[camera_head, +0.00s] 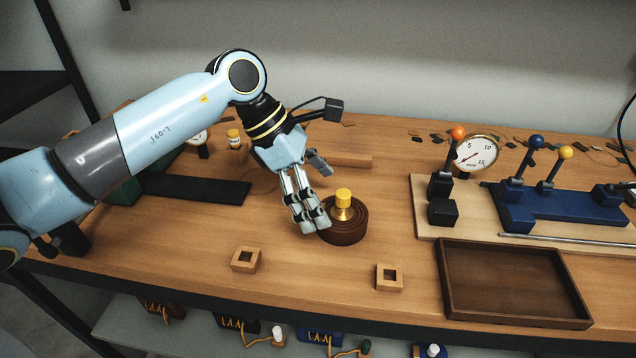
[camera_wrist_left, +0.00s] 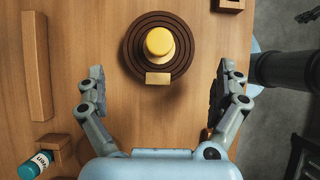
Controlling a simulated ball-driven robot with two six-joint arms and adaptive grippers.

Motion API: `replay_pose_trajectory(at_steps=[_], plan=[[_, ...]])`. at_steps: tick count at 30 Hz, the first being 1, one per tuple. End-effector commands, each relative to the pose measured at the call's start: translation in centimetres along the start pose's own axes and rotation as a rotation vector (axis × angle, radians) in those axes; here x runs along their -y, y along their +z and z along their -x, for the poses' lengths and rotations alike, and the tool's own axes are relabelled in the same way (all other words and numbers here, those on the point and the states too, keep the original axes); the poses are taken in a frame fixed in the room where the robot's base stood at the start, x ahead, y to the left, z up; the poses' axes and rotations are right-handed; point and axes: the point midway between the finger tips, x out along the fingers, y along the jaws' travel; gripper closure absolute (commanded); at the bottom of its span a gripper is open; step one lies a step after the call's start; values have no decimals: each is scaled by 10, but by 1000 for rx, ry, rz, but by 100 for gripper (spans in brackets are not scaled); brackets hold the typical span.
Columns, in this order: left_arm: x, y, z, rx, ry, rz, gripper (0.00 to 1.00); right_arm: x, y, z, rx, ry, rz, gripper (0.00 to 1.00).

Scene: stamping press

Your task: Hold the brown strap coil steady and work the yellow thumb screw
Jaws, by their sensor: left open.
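The brown strap coil (camera_head: 345,232) lies flat on the wooden bench, a round wound disc. The yellow thumb screw (camera_head: 343,198) stands upright at its middle on a brass-coloured base. My left gripper (camera_head: 318,188) is open, with its fingers pointing down close to the coil's left and back side. In the left wrist view, the coil (camera_wrist_left: 133,60) and the yellow screw (camera_wrist_left: 160,41) lie ahead of the open fingers (camera_wrist_left: 160,78), roughly centred between them. The fingers hold nothing. A small tan block or tab (camera_wrist_left: 158,78) shows at the coil's near edge. My right gripper is not in view.
Two small wooden blocks with square holes (camera_head: 246,259) (camera_head: 390,277) sit in front of the coil. An empty dark tray (camera_head: 448,285) lies at right, below a lever board (camera_head: 425,212) and dial gauge (camera_head: 475,153). A wooden bar (camera_head: 350,160) lies behind.

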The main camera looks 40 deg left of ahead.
Motion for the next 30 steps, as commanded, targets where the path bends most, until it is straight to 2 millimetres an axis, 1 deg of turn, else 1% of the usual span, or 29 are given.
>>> replay_pose_trajectory(at_steps=[1,2,5,8,9,12,15,18,24,27,28,30], plan=[[0,-1,-11,4,-1,1,0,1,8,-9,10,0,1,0],[0,-1,-16,4,0,1,0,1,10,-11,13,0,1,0],[0,-1,-30,5,0,0,0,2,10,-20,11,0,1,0],[0,-2,-43,4,0,-1,0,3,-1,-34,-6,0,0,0],[0,-2,-46,4,0,-1,0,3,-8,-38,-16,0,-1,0],[0,-1,-53,3,2,-1,0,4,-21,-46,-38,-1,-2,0],[0,0,-56,3,1,0,0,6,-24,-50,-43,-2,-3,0],[0,0,-57,3,0,0,1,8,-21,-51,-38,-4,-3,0],[0,1,-56,2,1,0,28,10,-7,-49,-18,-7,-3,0],[0,1,-56,2,1,0,29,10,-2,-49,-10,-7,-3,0],[0,1,-56,3,1,-1,17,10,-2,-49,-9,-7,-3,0],[0,1,-56,3,1,-1,26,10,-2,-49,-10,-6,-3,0]])
